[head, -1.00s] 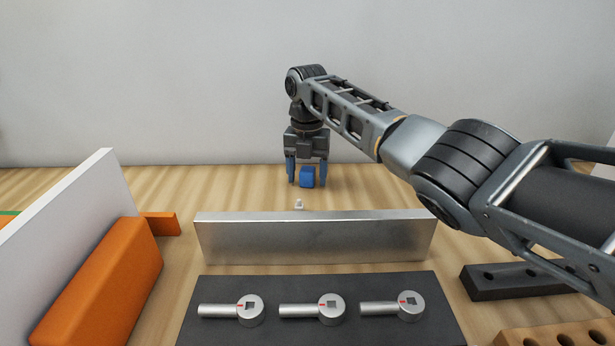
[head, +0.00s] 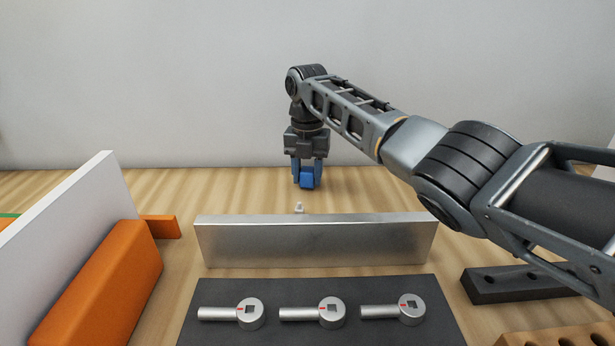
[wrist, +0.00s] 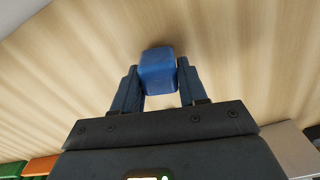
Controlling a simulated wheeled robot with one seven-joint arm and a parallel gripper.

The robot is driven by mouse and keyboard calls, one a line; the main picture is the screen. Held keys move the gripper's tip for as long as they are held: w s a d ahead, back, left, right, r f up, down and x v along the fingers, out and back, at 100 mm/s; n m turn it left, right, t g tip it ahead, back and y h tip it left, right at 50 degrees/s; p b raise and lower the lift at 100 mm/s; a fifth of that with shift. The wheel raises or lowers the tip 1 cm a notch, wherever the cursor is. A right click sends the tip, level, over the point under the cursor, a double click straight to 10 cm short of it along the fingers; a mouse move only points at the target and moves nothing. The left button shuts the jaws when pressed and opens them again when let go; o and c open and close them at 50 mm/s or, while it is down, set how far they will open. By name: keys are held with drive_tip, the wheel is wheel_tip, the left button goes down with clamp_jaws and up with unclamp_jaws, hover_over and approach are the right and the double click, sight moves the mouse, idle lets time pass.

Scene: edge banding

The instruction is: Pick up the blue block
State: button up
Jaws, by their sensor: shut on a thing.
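The blue block (head: 307,179) is at the far side of the wooden table, behind the metal bar. My gripper (head: 308,175) points down at it, with one blue finger on each side, shut on the block. In the wrist view the block (wrist: 158,72) sits between the two fingertips of my gripper (wrist: 160,85), with both fingers against its sides. The block appears to be at table level; I cannot tell whether it touches the table.
A long metal bar (head: 315,242) stands in front of the gripper, with a small pale piece (head: 299,207) just behind it. Nearer is a dark mat (head: 310,290) with three silver tools. An orange block (head: 105,280) and white panel (head: 60,215) stand left. Dark (head: 515,283) and brown holed blocks lie right.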

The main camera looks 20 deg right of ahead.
drive_tip(key=shift+r, duration=0.45)
drive_tip(key=shift+s+d+r, duration=0.15)
drive_tip(key=shift+d+r, duration=0.05)
drive_tip(key=shift+r, duration=0.75)
drive_tip(key=s+d, duration=0.6)
drive_tip(key=s+d+p, duration=0.1)
drive_tip(key=s+d, duration=0.4)
drive_tip(key=s, duration=0.2)
drive_tip(key=shift+d, duration=0.4)
